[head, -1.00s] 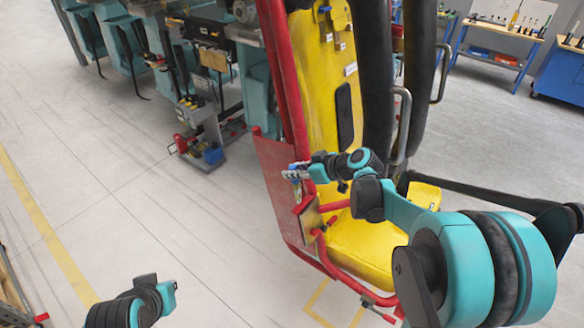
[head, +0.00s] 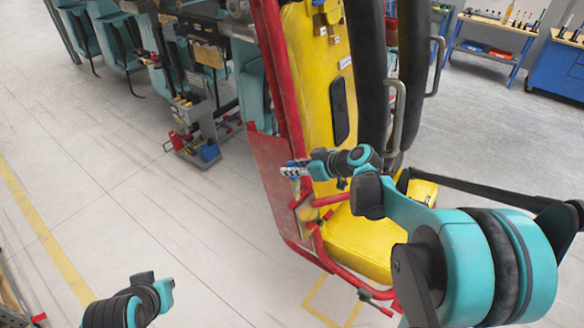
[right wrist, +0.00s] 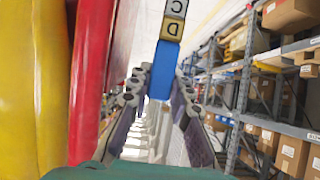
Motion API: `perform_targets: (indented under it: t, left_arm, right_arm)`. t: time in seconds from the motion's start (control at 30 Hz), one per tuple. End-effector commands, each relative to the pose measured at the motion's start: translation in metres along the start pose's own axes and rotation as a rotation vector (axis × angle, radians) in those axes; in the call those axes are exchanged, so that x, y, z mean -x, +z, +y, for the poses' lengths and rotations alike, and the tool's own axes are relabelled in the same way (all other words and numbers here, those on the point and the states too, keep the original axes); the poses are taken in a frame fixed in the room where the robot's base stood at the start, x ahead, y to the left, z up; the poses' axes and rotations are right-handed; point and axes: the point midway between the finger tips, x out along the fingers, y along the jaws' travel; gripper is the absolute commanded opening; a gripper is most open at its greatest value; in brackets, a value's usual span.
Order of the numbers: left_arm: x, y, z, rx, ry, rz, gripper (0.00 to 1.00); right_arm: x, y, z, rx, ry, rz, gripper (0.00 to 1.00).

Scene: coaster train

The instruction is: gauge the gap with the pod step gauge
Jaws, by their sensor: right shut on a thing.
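The pod step gauge (right wrist: 164,70) is a blue bar with lettered blocks at its far end, marked D and C. In the right wrist view my right gripper (right wrist: 160,92) is shut on its blue part, and the gauge points away from it. In the head view my right gripper (head: 292,170) is beside the red panel (head: 268,165) of the yellow seat pod (head: 318,105). The gauge is too small there to make out well. The gap itself cannot be told clearly. My left gripper (head: 166,293) is low at the left, its fingers unclear.
Red tubes and the pod's yellow seat base (head: 358,240) are close to my right arm. A grey stand (head: 200,140) with tools is at the left, near teal seats (head: 130,45). Workbenches (head: 495,38) are at the back right. The floor at left is mostly clear.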

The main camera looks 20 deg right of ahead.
Motion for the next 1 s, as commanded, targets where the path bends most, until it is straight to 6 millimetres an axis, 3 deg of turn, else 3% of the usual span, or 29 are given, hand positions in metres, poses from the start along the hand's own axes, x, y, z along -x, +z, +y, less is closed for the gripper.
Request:
perform_targets:
  t: [0.53, 1.0]
  left_arm:
    - [-0.014, 0.01, 0.0, 0.0, 0.0, 0.0, 0.0]
    - [-0.016, 0.011, 0.0, 0.0, 0.0, 0.0, 0.0]
  right_arm:
    - [-0.01, 0.016, 0.0, 0.0, 0.0, 0.0, 0.0]
    - [-0.01, 0.016, 0.0, 0.0, 0.0, 0.0, 0.0]
